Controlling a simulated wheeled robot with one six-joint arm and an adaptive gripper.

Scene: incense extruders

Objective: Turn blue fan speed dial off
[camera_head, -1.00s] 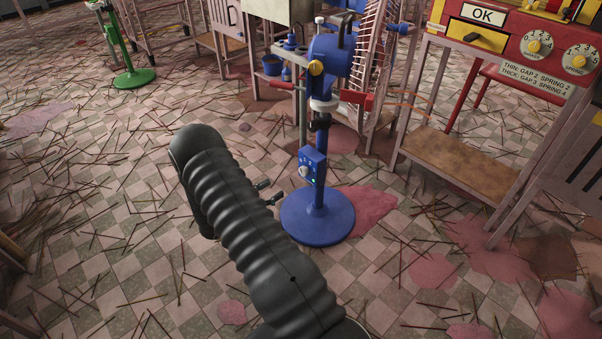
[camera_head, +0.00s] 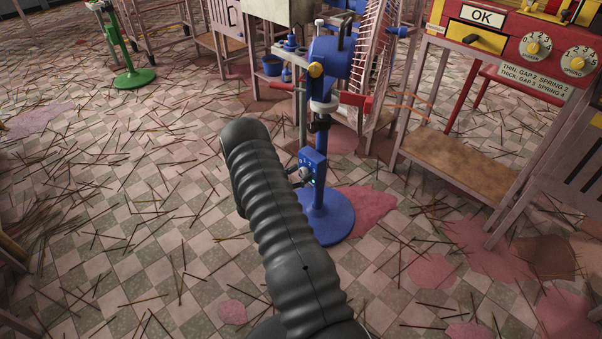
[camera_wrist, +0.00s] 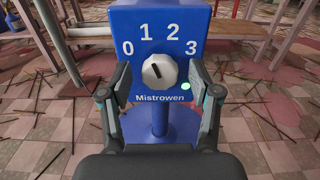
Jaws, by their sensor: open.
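The blue fan (camera_head: 330,60) stands upright on a blue post with a round base (camera_head: 328,222). On its post is a blue control box (camera_wrist: 158,20) marked 0, 1, 2, 3 and "Mistrowen". The white speed dial (camera_wrist: 158,71) sits below the numbers, its dark mark slanting up and slightly left, closest to 1. A green light (camera_wrist: 186,86) glows at its lower right. My gripper (camera_wrist: 159,76) is open, with one finger on each side of the dial and gaps between. In the head view, my arm partly hides the gripper by the dial (camera_head: 304,174).
A red and yellow machine (camera_head: 520,45) with an "OK" sign and two dials stands at the right above a wooden shelf (camera_head: 465,165). A green stand (camera_head: 134,78) is at the far left. Incense sticks and pink patches cover the tiled floor.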

